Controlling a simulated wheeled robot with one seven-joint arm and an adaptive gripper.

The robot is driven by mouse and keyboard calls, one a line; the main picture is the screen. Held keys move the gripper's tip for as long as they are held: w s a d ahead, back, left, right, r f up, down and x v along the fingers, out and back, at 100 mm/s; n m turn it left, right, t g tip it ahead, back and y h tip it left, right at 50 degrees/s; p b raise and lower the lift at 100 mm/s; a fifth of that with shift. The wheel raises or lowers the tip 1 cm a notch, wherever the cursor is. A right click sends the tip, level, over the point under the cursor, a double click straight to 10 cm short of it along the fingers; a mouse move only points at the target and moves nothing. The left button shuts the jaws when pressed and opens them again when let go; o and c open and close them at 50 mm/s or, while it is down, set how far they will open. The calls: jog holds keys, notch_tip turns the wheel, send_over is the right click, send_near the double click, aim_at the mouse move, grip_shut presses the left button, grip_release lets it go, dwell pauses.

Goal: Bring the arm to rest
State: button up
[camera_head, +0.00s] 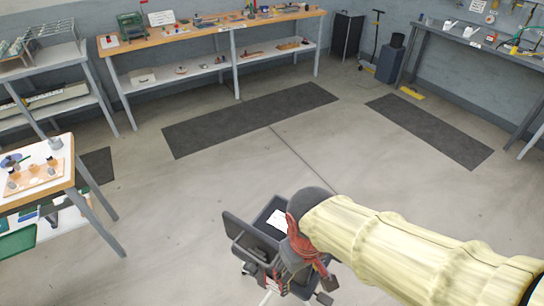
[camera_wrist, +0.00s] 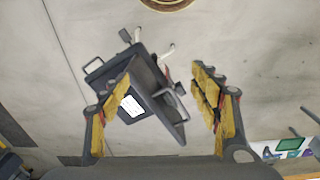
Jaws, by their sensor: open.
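My arm, in a cream ribbed sleeve, reaches in from the lower right of the head view. It ends in my gripper (camera_head: 300,284) near the bottom middle, above the floor. In the wrist view my gripper (camera_wrist: 162,74) has its two yellow-padded fingers spread wide apart, with nothing held between them. A dark, boxy piece with handles and a white sheet (camera_wrist: 132,105) shows beyond and between the fingers, lower down. It also shows beside my gripper in the head view (camera_head: 238,238); I cannot tell exactly what it is.
A small wood-topped table (camera_head: 68,170) with a tray of parts stands at left. A long workbench (camera_head: 180,37) runs along the back wall, another bench (camera_head: 425,30) at right. Dark mats (camera_head: 250,118) lie on the floor. The middle floor is clear.

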jog(key=d+r+m+t, duration=0.5)
jog(key=d+r, duration=0.6)
jog(key=d, duration=0.1)
jog(key=shift+s+d+r+m, duration=0.2)
jog(key=shift+s+r+m, duration=0.1)
jog(key=shift+r, duration=0.1)
